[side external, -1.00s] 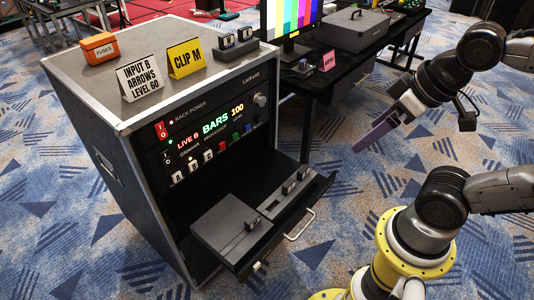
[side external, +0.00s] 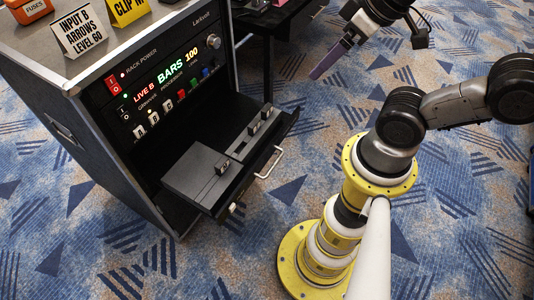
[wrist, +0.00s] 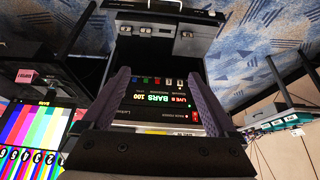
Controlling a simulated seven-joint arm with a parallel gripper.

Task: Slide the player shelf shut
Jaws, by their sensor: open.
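The player shelf (side external: 208,172) is pulled out from the lower part of the equipment rack (side external: 85,110), with dark grey player units on it. A pale bar handle (side external: 268,162) is on its front edge. The shelf also shows in the wrist view (wrist: 182,18), at the top. My gripper (side external: 313,77) is in the air to the right of the rack, higher than the shelf and apart from it. In the wrist view my gripper (wrist: 158,74) has its two purple fingers spread with nothing between them; the rack's lit panel shows beyond.
Cards (side external: 78,32) and an orange fuse box (side external: 29,9) stand on the rack top. A black table (side external: 268,22) is behind the rack. A colour-bar monitor (wrist: 35,125) shows in the wrist view. Patterned carpet in front of the shelf is clear.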

